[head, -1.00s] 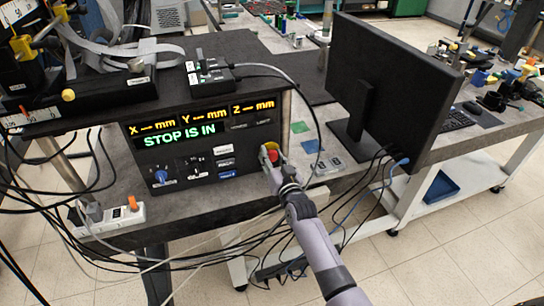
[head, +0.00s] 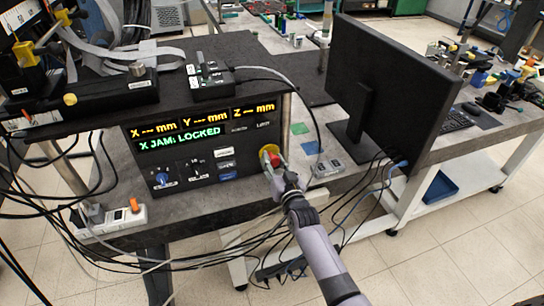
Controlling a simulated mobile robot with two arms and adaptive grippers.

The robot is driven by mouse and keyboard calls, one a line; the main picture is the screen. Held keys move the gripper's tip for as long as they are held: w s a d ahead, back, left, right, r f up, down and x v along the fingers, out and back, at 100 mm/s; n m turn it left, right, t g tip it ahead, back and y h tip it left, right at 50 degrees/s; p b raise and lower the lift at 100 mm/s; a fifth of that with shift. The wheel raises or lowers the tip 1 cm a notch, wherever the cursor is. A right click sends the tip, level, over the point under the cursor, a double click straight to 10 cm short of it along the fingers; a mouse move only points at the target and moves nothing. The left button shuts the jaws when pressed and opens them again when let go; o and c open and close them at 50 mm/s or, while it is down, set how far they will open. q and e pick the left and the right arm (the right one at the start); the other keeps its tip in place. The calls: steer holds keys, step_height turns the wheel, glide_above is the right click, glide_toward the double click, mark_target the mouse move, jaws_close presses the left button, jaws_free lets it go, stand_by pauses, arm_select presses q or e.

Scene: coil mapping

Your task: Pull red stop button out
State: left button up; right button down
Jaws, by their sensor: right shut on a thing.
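The red stop button (head: 274,156) sits on a yellow round base (head: 265,153) at the right side of the black control panel (head: 205,190). My right gripper (head: 275,163) is at the button with its fingers closed around it, partly hiding it. The panel's display (head: 180,145) reads "X JAM: LOCKED" in green under X, Y and Z fields showing dashes and "mm". My left gripper is not in view.
A blue knob (head: 162,178) and several small buttons are on the panel left of my right gripper. A monitor (head: 385,85) stands to the right. Loose cables hang below the table. A white power strip (head: 112,220) lies at the lower left.

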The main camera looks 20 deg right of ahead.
steer(key=shift+f, duration=0.15)
steer(key=c, duration=1.1)
jaws_free()
steer(key=shift+s, duration=0.1)
steer(key=s, duration=1.2)
steer(key=shift+d, duration=0.2)
